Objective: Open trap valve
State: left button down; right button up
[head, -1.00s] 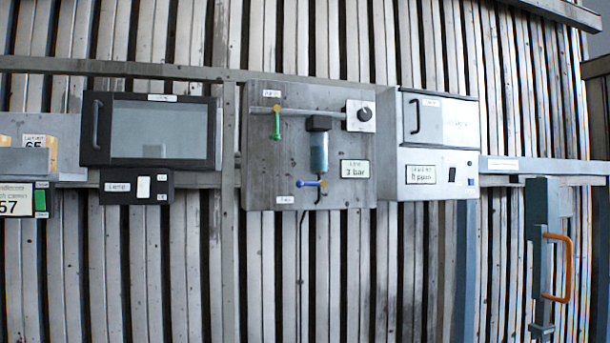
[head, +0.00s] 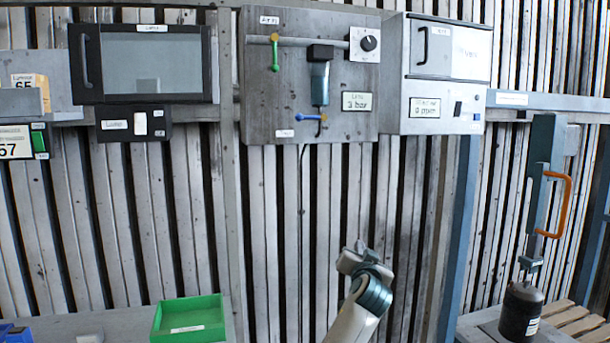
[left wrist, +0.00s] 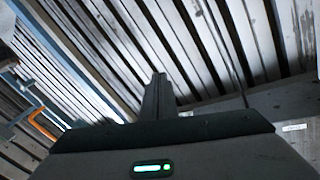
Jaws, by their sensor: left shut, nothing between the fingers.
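A grey panel (head: 265,105) hangs on the wall in the middle of the head view. A green lever (head: 275,55) with a yellow hub hangs down at the upper left. The small labels beside the levers are hard to read. My left gripper (head: 352,252) is below the panel, clear of both levers. In the left wrist view its fingers (left wrist: 158,95) are together and empty.
A dark-framed window box (head: 150,97) is left of the panel and a white cabinet (head: 440,92) is right of it. An orange handle (head: 565,205) stands out at far right. A green tray (head: 188,322) lies below left. The space under the panel is otherwise open.

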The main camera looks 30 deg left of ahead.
aim_at(310, 117)
pick_arm(q)
jog(key=s+a+r+n+y, duration=0.2)
jog(key=s+r, duration=0.3)
jog(key=r, duration=0.7)
jog(key=s+a+r+n+g+y+p, duration=0.1)
jog(key=s+r+n+y, duration=0.2)
jog(key=r, duration=1)
jog(key=s+a+r+n+y+p, duration=0.1)
jog(key=s+r, duration=0.5)
jog(key=r, duration=0.6)
jog(key=a+n+y, duration=0.1)
jog(key=n+y, duration=0.1)
jog(key=n, duration=0.1)
jog(key=shift+s+a+r+g, duration=0.2)
jog(key=shift+s+a+g, duration=0.1)
jog(key=shift+a+g, duration=0.1)
pick_arm(e)
jog(key=shift+s+d+r+g, duration=0.4)
jog(key=shift+s+d+r, duration=0.3)
jog(key=shift+s+r, duration=0.2)
